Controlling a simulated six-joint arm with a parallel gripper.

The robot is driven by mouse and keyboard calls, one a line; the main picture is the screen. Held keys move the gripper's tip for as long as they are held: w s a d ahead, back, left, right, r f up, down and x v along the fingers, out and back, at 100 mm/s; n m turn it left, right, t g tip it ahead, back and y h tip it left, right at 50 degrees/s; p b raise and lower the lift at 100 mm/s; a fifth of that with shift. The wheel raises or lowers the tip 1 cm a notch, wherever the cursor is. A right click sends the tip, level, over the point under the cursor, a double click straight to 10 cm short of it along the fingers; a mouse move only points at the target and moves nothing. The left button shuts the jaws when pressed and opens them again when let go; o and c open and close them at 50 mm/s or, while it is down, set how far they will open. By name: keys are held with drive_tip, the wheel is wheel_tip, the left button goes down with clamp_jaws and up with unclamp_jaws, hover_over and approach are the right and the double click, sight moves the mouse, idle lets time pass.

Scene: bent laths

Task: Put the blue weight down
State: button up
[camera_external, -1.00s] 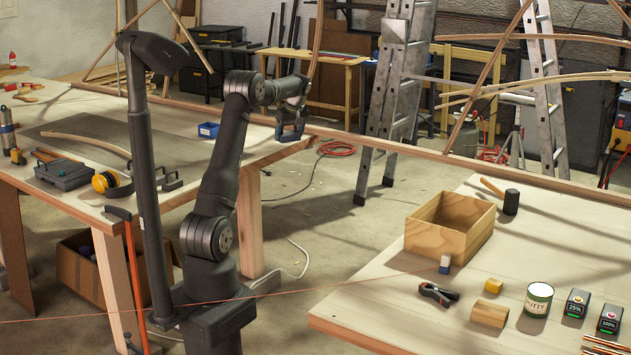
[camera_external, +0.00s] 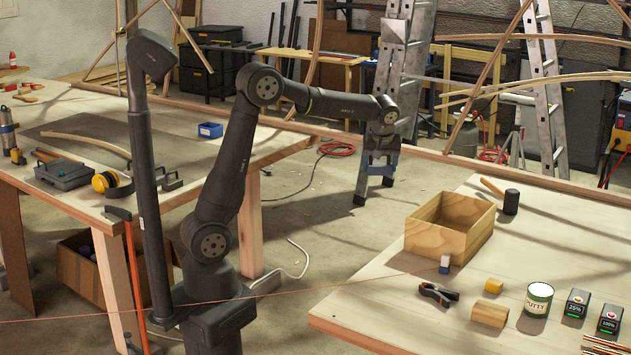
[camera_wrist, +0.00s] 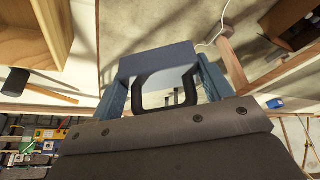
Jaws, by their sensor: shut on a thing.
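My gripper (camera_external: 382,152) hangs in mid-air over the gap between the two benches, left of the right-hand bench and its wooden box. In the wrist view my gripper (camera_wrist: 165,92) is shut on a slate-blue piece, which I take to be the blue weight (camera_wrist: 157,57). A dark loop shows below it, between the fingers. In the outside view the held piece is small and hard to tell from the fingers. It is clear of any surface.
The right-hand bench (camera_external: 390,290) carries an open wooden box (camera_external: 435,240), a mallet (camera_external: 510,201), a clamp (camera_external: 438,294), small blocks and a putty tin (camera_external: 538,299). A thin red line crosses low in front. A stepladder (camera_external: 400,75) stands behind my gripper.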

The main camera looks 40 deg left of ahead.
drive_tip(key=s+d+m+h, duration=0.1)
drive_tip(key=s+d+m, duration=0.3)
drive_tip(key=s+d, duration=1.25)
drive_tip(key=s+d+f+m+t+h, duration=0.1)
drive_tip(key=s+d+m, duration=0.1)
drive_tip(key=s, duration=0.8)
drive_tip(key=s+d+f+m+h, duration=0.1)
drive_tip(key=s+d, duration=0.1)
drive_tip(key=s, duration=0.8)
drive_tip(key=w+f, duration=0.3)
drive_tip(key=w+a+f, duration=0.1)
drive_tip(key=w+f, duration=0.3)
drive_tip(key=w+a+f, duration=0.1)
drive_tip(key=w+f, duration=0.2)
drive_tip(key=f, duration=0.1)
drive_tip(key=shift+w+f, duration=0.1)
drive_tip(key=shift+w, duration=0.15)
drive_tip(key=shift+w+f, duration=0.3)
drive_tip(key=shift+w, duration=0.2)
drive_tip(key=shift+f, duration=2)
drive_tip(key=shift+f, duration=0.15)
